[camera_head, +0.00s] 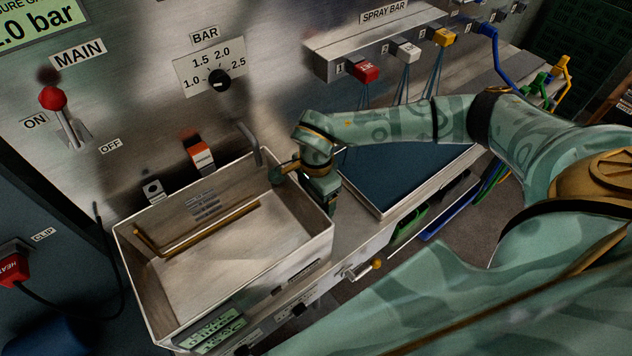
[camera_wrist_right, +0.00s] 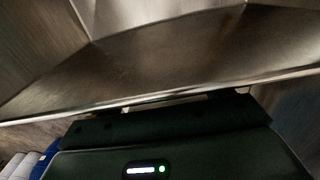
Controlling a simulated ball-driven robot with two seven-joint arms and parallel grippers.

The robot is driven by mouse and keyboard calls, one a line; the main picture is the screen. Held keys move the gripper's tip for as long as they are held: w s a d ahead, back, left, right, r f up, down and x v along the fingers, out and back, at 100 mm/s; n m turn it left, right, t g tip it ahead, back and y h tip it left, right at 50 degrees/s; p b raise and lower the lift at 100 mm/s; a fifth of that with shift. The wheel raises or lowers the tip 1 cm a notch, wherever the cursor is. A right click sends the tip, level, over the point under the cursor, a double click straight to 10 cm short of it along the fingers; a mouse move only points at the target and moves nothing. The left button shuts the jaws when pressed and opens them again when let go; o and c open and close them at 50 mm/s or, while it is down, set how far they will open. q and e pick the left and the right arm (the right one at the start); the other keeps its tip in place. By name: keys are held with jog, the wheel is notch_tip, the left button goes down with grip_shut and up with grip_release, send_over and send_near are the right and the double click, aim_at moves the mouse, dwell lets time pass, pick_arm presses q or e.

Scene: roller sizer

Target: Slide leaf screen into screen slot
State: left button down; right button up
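My right arm reaches in from the right. Its gripper (camera_head: 327,197) hangs at the right rear corner of a steel basin (camera_head: 312,238), close to the rim. In the right wrist view, the dark gripper body fills the bottom and a broad metal surface with a pale edge (camera_wrist_right: 150,108) lies just beyond it. The fingertips are hidden, so I cannot tell whether they hold anything. I cannot pick out the leaf screen or the screen slot for certain in either view. My left gripper is out of view.
A brass bar (camera_head: 208,231) lies along the basin's back side, below a slotted vent (camera_head: 206,204). A blue-topped tray (camera_head: 398,176) stands right of the gripper. Behind rises a steel panel with a red-knobbed lever (camera_head: 54,99), a dial (camera_head: 218,80) and a spray bar (camera_head: 340,55).

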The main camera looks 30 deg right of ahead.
jog(key=o, duration=0.4)
jog(key=shift+c, duration=0.2)
jog(key=shift+r, duration=0.1)
notch_tip(320, 180, up, 16)
jog(key=shift+p, duration=0.35)
